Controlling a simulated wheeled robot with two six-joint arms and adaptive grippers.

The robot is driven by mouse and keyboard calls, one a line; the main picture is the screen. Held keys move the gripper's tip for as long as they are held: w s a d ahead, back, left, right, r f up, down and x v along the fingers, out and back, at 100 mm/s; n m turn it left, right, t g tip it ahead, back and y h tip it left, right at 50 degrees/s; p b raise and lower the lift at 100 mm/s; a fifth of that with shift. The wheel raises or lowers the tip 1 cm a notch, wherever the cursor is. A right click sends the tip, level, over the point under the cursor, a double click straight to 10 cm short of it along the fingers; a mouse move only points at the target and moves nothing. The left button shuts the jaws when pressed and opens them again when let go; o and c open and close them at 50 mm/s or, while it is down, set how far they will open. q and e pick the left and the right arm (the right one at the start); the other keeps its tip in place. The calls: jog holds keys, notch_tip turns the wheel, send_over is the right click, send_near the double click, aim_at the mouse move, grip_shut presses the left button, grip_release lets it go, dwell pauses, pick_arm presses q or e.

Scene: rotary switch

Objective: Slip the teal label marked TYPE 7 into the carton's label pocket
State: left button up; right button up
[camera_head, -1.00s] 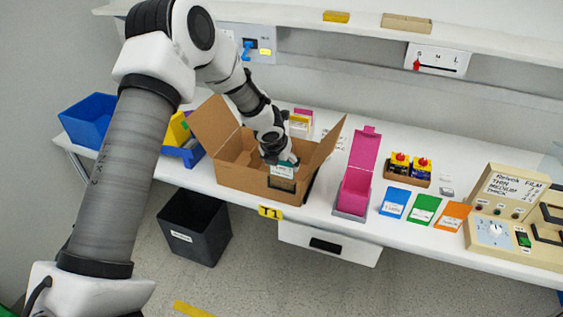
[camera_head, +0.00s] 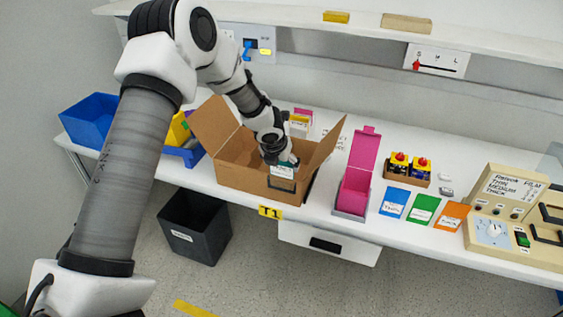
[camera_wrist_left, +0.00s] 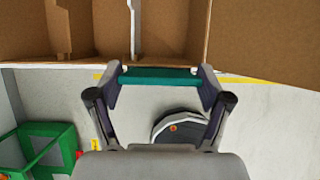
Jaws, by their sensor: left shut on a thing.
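The open brown carton (camera_head: 235,178) stands at the table's front edge, flaps spread. My left gripper (camera_head: 282,163) is at the right part of its front wall, shut on the teal label. In the left wrist view the teal label (camera_wrist_left: 158,77) spans the two fingertips (camera_wrist_left: 160,82), close to the carton wall (camera_wrist_left: 170,35). In the head view a white marked patch shows just below the fingers; its print is too small to read. A dark pocket area (camera_head: 281,184) shows under it. I cannot tell how far the label sits in the pocket. My right gripper is not in view.
A pink lidded box (camera_head: 355,190) stands right of the carton, then blue, green and orange cards (camera_head: 423,209). A blue bin (camera_head: 88,120) is at the left. A black bin (camera_head: 195,228) stands on the floor below the carton.

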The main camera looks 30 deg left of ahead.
aim_at(282, 174)
pick_arm(q)
jog(key=shift+f+b, duration=2)
jog(key=shift+f, duration=0.3)
jog(key=o, duration=0.7)
jog(key=v, duration=1.2)
